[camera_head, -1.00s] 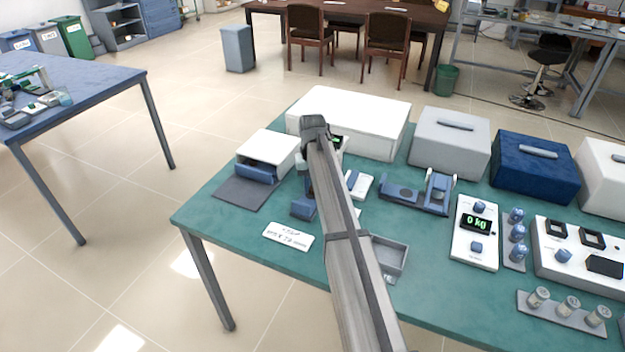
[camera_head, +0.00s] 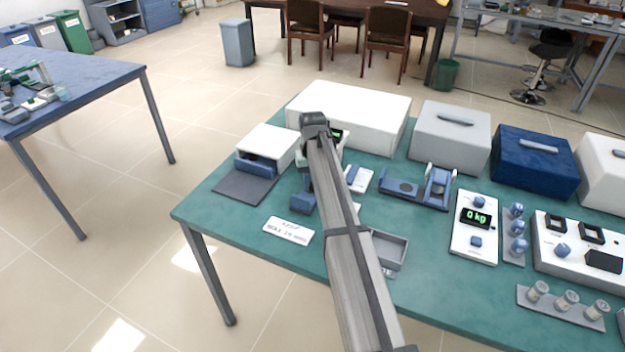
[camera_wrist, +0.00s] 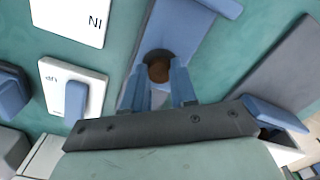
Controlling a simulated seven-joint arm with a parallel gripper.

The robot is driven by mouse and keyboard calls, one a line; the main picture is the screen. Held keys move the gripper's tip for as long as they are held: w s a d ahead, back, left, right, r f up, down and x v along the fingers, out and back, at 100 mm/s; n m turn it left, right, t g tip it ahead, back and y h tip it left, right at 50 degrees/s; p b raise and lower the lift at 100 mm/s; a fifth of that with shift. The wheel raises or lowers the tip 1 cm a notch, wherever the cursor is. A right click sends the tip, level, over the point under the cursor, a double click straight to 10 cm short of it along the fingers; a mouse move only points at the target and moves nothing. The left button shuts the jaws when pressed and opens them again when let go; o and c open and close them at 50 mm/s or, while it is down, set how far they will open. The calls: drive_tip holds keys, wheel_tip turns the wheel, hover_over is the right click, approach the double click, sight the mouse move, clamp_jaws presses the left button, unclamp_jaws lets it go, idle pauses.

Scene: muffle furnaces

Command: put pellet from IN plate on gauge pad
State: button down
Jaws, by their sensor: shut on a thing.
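My gripper (camera_wrist: 158,88) points down at a blue plate (camera_wrist: 185,25) with a dark round recess, below it in the wrist view. A brown round pellet (camera_wrist: 158,71) shows between the two blue fingertips, over the recess. The fingers are shut on it. I cannot tell whether the pellet still touches the plate. A white card marked "IN" (camera_wrist: 75,20) lies to the left of the plate. In the head view my arm hides the pellet and most of the plate. A white device with a dark display (camera_head: 338,135) shows partly behind my arm; I cannot make out a gauge pad.
A white unit with a blue lever (camera_wrist: 75,98) is left of the fingers. In the head view, an open-drawer white box (camera_head: 268,143) and dark mat (camera_head: 245,186) lie left, a large white box (camera_head: 360,110) behind, and a grey tray (camera_head: 390,248) right of my arm.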

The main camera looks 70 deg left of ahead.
drive_tip(key=c, duration=0.8)
unclamp_jaws()
drive_tip(key=shift+f, duration=0.1)
drive_tip(key=shift+o, duration=0.2)
drive_tip(key=o, duration=0.3)
drive_tip(key=shift+o, duration=0.2)
drive_tip(key=shift+r, duration=0.2)
drive_tip(key=shift+r, duration=3.85)
